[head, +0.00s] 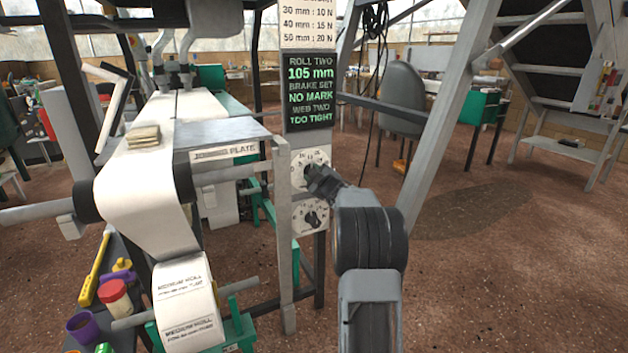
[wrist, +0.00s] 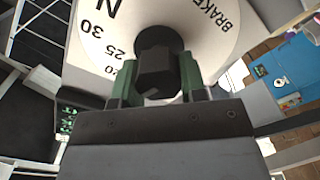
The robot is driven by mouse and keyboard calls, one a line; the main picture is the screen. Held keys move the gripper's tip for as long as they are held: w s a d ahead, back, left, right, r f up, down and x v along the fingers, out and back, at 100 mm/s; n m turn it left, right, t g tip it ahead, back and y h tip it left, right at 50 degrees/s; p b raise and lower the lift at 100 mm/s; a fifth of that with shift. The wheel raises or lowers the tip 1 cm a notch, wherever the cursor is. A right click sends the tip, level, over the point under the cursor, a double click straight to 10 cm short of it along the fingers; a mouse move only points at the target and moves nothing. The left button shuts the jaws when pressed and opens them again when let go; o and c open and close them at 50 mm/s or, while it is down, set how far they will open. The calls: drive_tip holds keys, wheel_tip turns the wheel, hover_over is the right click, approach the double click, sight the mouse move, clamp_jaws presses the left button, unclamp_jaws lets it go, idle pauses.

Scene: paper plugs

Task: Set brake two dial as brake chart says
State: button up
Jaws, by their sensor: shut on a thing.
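Two white dials with black knobs are on the grey post, an upper dial (head: 318,157) and a lower dial (head: 300,227). My gripper (head: 318,176) is at the upper dial. In the wrist view, my gripper (wrist: 158,82) has its green-padded fingers on both sides of the black knob (wrist: 155,65) and is shut on it. The dial face there shows "BRAKE", 20, 25, 30 and N; the rest of its name is hidden, and I cannot tell its setting. The brake chart (head: 310,24) reads 30 mm: 10 N, 40 mm: 15 N, 50 mm: 20 N; its top is cut off.
A dark display (head: 308,92) reads roll two 105 mm, brake set no mark, web two too tight. A paper roll (head: 187,305) hangs left of the post, below a paper web (head: 140,200). A slanted grey frame leg (head: 437,115) stands close on the right.

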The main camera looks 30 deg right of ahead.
drive_tip(key=shift+f+n+b, duration=0.1)
drive_tip(key=shift+n+b, duration=0.55)
drive_tip(key=shift+n, duration=0.45)
drive_tip(key=o, duration=0.9)
drive_tip(key=shift+s+a+p, duration=0.35)
drive_tip(key=shift+s+p, duration=0.05)
drive_tip(key=shift+s, duration=1.9)
drive_tip(key=shift+s+a+p, duration=0.3)
drive_tip(key=shift+s+p, duration=0.05)
drive_tip(key=shift+s, duration=1.9)
drive_tip(key=shift+s+a+p, duration=0.35)
drive_tip(key=shift+s+p, duration=0.05)
drive_tip(key=shift+s, duration=1.9)
